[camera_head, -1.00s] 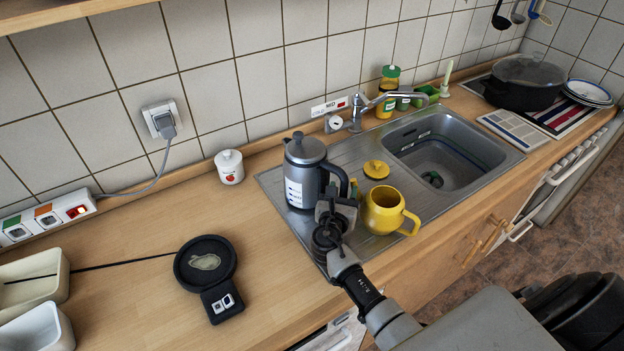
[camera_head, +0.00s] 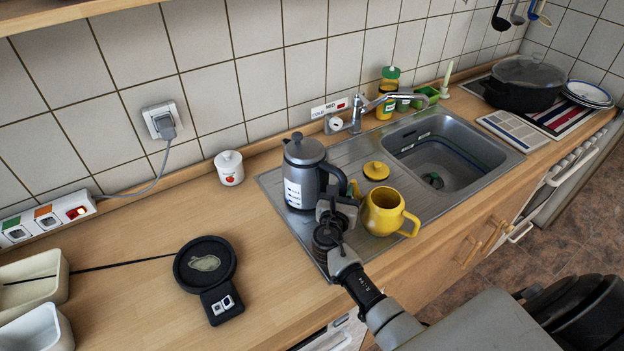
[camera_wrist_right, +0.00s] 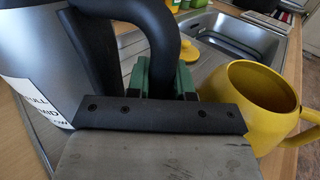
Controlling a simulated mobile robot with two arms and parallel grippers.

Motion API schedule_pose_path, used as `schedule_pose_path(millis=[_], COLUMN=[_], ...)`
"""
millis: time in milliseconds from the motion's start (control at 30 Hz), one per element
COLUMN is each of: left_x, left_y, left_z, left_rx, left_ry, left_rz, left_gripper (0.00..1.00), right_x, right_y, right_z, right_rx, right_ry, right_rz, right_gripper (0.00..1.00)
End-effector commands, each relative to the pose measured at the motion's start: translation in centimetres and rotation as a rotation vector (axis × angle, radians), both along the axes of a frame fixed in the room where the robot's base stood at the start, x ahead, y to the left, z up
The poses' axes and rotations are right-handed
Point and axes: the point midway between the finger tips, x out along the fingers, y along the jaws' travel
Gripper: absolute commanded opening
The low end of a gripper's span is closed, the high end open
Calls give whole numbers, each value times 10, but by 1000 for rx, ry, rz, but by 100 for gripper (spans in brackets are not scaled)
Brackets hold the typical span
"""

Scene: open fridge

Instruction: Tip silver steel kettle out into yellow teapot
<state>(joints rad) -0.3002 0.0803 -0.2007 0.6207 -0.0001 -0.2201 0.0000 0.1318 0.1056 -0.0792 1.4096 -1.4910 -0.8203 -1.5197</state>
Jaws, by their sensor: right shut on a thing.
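The silver steel kettle (camera_head: 303,172) stands upright on the left part of the sink's drainboard, its lid on. My right gripper (camera_head: 341,200) is at the kettle's dark handle, on its right side. In the right wrist view the green-padded fingers (camera_wrist_right: 165,78) are shut on the black handle (camera_wrist_right: 150,30). The yellow teapot (camera_head: 383,212) stands open just right of the gripper, its handle toward the front right. It also shows in the right wrist view (camera_wrist_right: 255,95). The teapot's yellow lid (camera_head: 376,170) lies apart behind it. My left gripper is not in view.
The sink basin (camera_head: 445,155) and tap (camera_head: 372,105) lie to the right and behind. The black kettle base (camera_head: 205,262) sits on the counter at left. A small white jar (camera_head: 229,167) stands by the wall. The counter between is clear.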

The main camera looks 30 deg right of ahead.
Motion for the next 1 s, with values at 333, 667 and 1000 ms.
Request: schedule_pose_path(millis=[333,667,1000], left_x=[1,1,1], left_y=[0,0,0], left_z=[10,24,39], left_rx=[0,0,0], left_ry=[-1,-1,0], left_rz=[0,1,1], left_gripper=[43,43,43], right_x=[1,1,1], right_y=[0,0,0], right_z=[13,28,43], right_rx=[1,0,0], right_ry=[-8,-7,-8], right_rz=[1,1,0], right_gripper=[0,0,0])
